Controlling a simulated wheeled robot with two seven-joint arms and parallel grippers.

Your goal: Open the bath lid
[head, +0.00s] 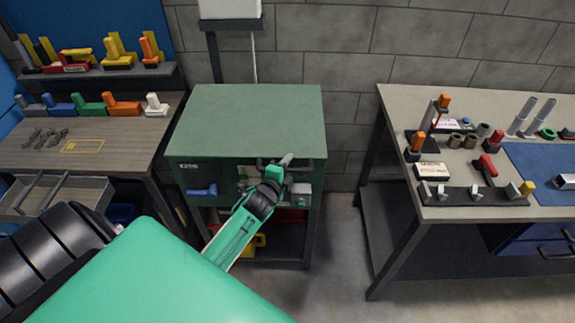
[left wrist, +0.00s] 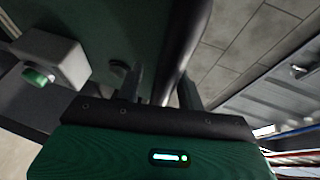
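The bath is a green metal cabinet in the middle of the head view, with a flat green lid (head: 248,115) lying level and closed on top. Its front panel (head: 225,172) carries a blue handle (head: 202,190) at left and a small grey box (head: 301,190) at right. My left gripper (head: 276,168) is at the front edge of the lid, right of centre. In the left wrist view its two fingers (left wrist: 160,90) stand apart, on either side of a dark bar (left wrist: 180,50). A gap shows beside the bar, so the grip looks open. My right gripper is out of view.
A bench (head: 85,145) with coloured blocks stands at left. A workbench (head: 440,90) with tools and a blue mat (head: 540,170) stands at right. A grey box with a green button (left wrist: 38,77) is close to the left gripper. Floor between bath and workbench is clear.

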